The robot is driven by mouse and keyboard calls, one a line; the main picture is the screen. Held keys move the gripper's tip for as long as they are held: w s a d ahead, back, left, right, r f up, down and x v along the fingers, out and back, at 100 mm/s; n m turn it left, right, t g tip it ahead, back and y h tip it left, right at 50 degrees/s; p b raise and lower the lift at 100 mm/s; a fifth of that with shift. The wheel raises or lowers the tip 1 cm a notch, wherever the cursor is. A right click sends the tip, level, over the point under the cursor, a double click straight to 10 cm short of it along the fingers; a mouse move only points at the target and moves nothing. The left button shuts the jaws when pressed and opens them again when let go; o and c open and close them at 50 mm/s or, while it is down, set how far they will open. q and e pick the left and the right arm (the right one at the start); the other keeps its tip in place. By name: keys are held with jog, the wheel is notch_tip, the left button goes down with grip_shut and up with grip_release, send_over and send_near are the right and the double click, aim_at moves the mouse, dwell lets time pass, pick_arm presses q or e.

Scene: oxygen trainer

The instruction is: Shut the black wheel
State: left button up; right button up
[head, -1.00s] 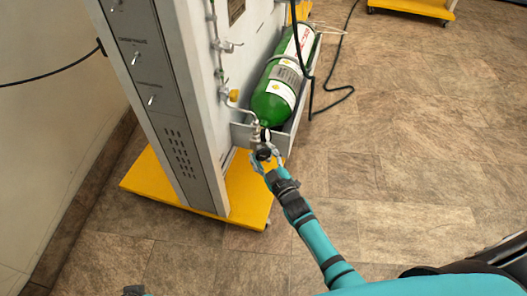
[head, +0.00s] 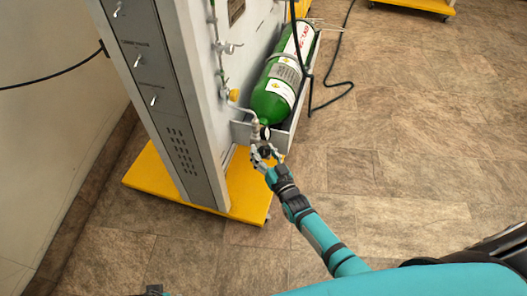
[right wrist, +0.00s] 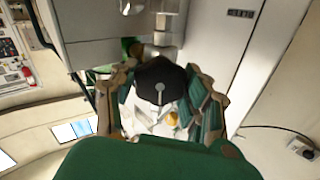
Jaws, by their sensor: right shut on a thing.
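The black wheel (head: 266,152) is on the valve at the near end of the green oxygen cylinder (head: 271,103). My right gripper (head: 263,158) is at the wheel, with its fingers around it. In the right wrist view the dark wheel (right wrist: 160,80) sits between the two fingers of the right gripper (right wrist: 160,92), which is shut on it. A small dark part at the bottom edge of the head view seems to be my left gripper (head: 153,290); its fingers are cut off.
The cylinder lies in a metal tray (head: 286,138) on the side of a tall grey panel (head: 180,120) with a yellow base (head: 150,180). A thin pipe with a yellow fitting (head: 234,95) runs near the valve. A black hose (head: 335,90) hangs beside the cylinder.

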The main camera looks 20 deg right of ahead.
jog(key=shift+f+m, duration=0.1)
jog(key=shift+m, duration=0.3)
jog(key=o, duration=1.2)
jog(key=shift+c, duration=0.2)
jog(key=shift+s, duration=0.15)
jog(key=s+d, duration=0.1)
jog(key=s, duration=1)
jog(key=shift+s+d, duration=0.35)
